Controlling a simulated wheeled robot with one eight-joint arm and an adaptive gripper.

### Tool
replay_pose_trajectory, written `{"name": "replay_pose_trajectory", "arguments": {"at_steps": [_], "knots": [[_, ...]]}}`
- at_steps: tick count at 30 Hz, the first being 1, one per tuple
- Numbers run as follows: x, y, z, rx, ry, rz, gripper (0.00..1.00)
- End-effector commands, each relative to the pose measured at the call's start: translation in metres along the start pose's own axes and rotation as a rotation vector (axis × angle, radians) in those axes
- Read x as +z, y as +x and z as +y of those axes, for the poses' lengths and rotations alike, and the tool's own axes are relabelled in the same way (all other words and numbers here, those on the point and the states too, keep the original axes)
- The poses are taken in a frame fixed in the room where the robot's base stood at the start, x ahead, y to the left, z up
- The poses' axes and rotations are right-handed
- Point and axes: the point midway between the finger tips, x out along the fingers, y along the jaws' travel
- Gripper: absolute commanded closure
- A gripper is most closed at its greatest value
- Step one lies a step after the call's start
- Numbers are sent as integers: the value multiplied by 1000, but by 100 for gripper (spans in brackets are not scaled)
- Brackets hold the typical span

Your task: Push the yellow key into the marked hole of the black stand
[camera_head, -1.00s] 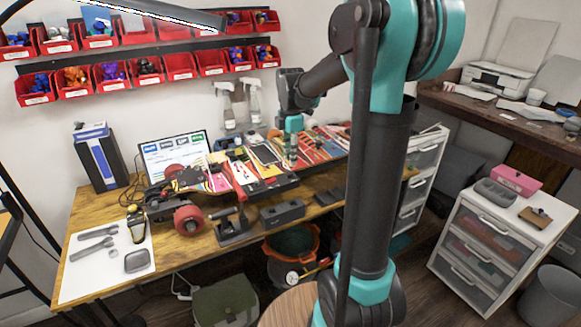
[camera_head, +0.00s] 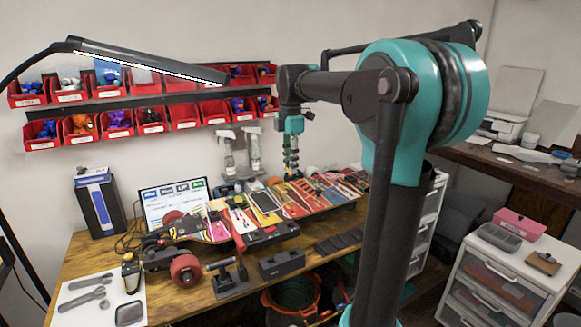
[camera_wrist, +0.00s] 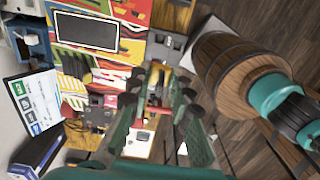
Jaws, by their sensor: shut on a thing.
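My gripper (camera_head: 291,165) hangs above the colourful board on the workbench in the head view, pointing down. In the wrist view my gripper (camera_wrist: 160,105) has its fingers closed around a small yellow and red piece (camera_wrist: 155,78), which seems to be the yellow key. The fingers hide part of it. In the head view the key is too small to make out. A low black block (camera_head: 282,264), probably the black stand, sits at the front of the bench, below and apart from my gripper. Its marked hole cannot be made out.
The skateboard-like colourful board (camera_head: 265,208) fills the middle of the workbench (camera_head: 190,300). A black clamp (camera_head: 230,277) stands left of the black block. Spray bottles (camera_head: 252,148) stand behind. A lamp (camera_head: 150,62) reaches over the left side. Dark flat pieces (camera_head: 338,242) lie to the right.

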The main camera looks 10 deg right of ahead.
Motion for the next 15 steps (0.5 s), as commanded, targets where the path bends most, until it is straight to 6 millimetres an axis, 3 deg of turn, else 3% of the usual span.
{"name": "replay_pose_trajectory", "arguments": {"at_steps": [15], "knots": [[-22,0,-12,0,-2,0,100]]}}
